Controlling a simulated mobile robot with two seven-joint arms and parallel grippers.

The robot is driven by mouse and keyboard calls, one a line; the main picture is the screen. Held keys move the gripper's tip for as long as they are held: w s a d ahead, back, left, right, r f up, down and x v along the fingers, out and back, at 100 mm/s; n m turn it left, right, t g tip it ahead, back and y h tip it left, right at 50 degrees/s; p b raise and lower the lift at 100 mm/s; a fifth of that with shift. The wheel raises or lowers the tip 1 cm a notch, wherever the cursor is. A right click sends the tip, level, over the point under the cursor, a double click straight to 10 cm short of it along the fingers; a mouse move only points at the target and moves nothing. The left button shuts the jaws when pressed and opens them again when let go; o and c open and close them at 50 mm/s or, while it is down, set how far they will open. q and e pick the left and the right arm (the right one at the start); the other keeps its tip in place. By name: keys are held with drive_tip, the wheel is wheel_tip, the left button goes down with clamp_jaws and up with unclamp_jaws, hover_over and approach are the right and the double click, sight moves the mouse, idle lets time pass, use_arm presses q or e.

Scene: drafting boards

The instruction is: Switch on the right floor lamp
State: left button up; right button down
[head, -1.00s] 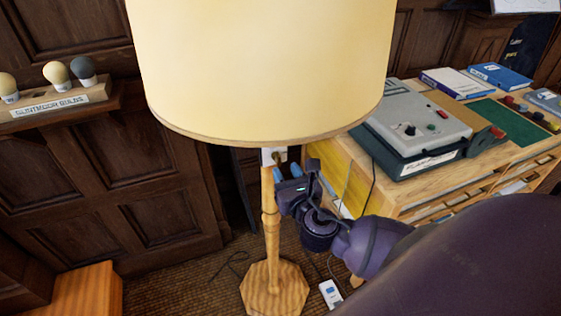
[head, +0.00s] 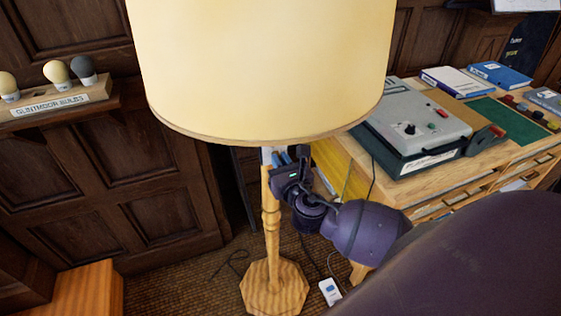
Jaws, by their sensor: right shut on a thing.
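The floor lamp has a large cream shade (head: 260,70), a turned wooden post (head: 271,225) and an octagonal wooden base (head: 275,288). Its shade looks equally pale in both head frames. My right gripper (head: 283,157) is just under the shade's lower rim, at the top of the post. It is shut on the small brass switch knob there, which the fingers now hide. A bit of the pale fitting (head: 266,154) shows beside the fingers. My left gripper is not in view.
A wooden desk (head: 420,195) with a grey machine (head: 415,125) stands close on the right. A white cord box with a blue button (head: 330,291) lies on the carpet beside the base. A bulb shelf (head: 60,107) is on the panelled wall at left.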

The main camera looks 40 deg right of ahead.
idle(0.3)
drive_tip(key=shift+d+f+m+b, duration=0.1)
drive_tip(key=shift+f+m+b, duration=0.1)
drive_tip(key=shift+m, duration=4.25)
drive_tip(key=shift+d+f+m+b, duration=0.1)
drive_tip(key=shift+m+b, duration=0.1)
drive_tip(key=shift+m, duration=4.25)
drive_tip(key=c, duration=1.2)
unclamp_jaws()
drive_tip(key=shift+s, duration=0.15)
drive_tip(key=b+v, duration=0.1)
drive_tip(key=v, duration=0.9)
drive_tip(key=shift+s, duration=0.35)
